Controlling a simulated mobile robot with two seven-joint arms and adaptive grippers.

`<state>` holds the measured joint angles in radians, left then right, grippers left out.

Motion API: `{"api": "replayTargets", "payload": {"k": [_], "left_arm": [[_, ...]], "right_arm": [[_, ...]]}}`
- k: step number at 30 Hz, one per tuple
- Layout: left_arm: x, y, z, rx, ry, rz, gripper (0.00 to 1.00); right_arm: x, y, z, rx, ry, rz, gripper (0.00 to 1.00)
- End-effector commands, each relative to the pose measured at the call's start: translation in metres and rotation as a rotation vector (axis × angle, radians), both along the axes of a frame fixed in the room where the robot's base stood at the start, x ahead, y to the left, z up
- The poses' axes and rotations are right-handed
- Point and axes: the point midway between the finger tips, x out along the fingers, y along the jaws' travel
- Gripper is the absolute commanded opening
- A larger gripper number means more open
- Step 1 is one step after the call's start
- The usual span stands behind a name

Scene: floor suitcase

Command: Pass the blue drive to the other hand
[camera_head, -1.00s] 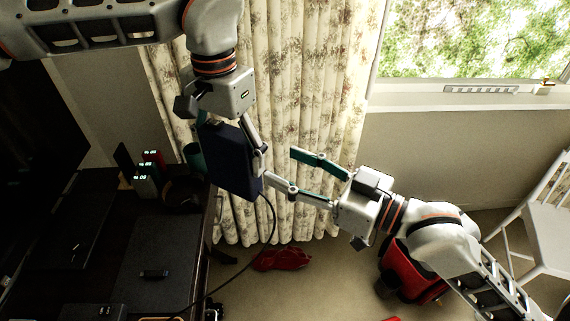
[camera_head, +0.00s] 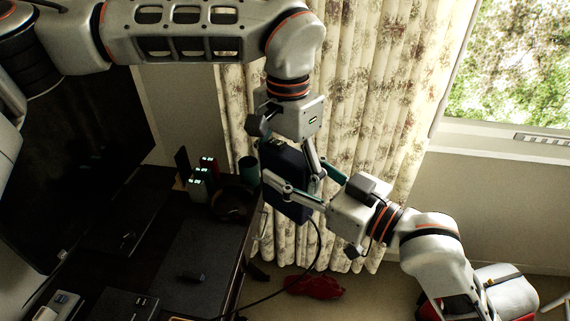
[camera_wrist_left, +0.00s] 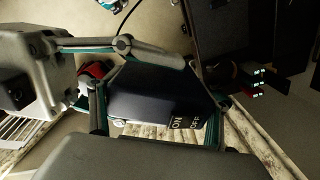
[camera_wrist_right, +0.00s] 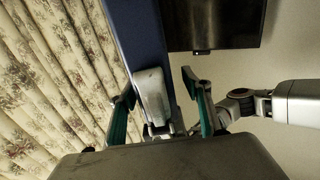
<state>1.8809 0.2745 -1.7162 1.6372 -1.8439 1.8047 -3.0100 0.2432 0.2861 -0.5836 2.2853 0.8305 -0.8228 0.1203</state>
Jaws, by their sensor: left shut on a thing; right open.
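The blue drive (camera_head: 287,186) is a dark blue box with a black cable hanging from its lower end. It hangs in the air in front of the curtain. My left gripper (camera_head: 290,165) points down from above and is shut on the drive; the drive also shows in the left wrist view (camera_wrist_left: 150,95). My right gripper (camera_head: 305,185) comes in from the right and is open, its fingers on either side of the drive. In the right wrist view the blue drive (camera_wrist_right: 140,35) reaches down between the spread teal-padded fingers. Whether these fingers touch it I cannot tell.
A dark desk (camera_head: 150,260) with a monitor (camera_head: 80,150) stands at the left. Small lit boxes (camera_head: 203,175) and a teal cup (camera_head: 249,169) stand near its back edge. The patterned curtain (camera_head: 365,110) hangs behind. A red item (camera_head: 314,286) lies on the floor.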

Motion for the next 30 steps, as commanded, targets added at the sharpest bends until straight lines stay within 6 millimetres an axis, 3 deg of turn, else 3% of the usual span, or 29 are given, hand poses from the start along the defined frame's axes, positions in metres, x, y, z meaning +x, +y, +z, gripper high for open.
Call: {"api": "replayTargets", "payload": {"k": [6,15,21,22,23,24,25,30], "left_arm": [[0.0003,-0.0003,0.0010,-0.001,-0.002,0.000,0.39],[0.0003,-0.0003,0.0010,-0.001,-0.002,0.000,0.39],[0.0005,-0.0005,0.0011,-0.002,-0.002,-0.001,0.39],[0.0006,-0.0005,0.0011,-0.002,-0.002,-0.001,0.39],[0.0008,-0.0006,0.0011,-0.002,-0.003,-0.001,0.79],[0.0009,-0.0006,0.0011,-0.002,-0.003,-0.001,0.89],[0.0009,-0.0005,0.0011,-0.002,-0.004,-0.001,0.96],[0.0004,-0.0003,0.0006,-0.001,-0.002,-0.001,0.96]], "right_arm": [[0.0085,0.0123,0.0009,0.000,-0.001,0.000,0.49],[0.0095,0.0136,0.0005,0.000,-0.001,0.000,0.49],[0.0088,0.0140,0.0005,0.001,-0.001,0.001,0.00],[0.0087,0.0141,0.0006,0.001,-0.001,0.002,0.00],[0.0083,0.0142,0.0025,0.004,-0.003,0.003,0.00],[0.0081,0.0143,0.0026,0.004,-0.003,0.003,0.00],[0.0081,0.0142,0.0027,0.004,-0.003,0.003,0.00],[0.0086,0.0138,0.0025,0.004,-0.003,0.002,0.00]]}}
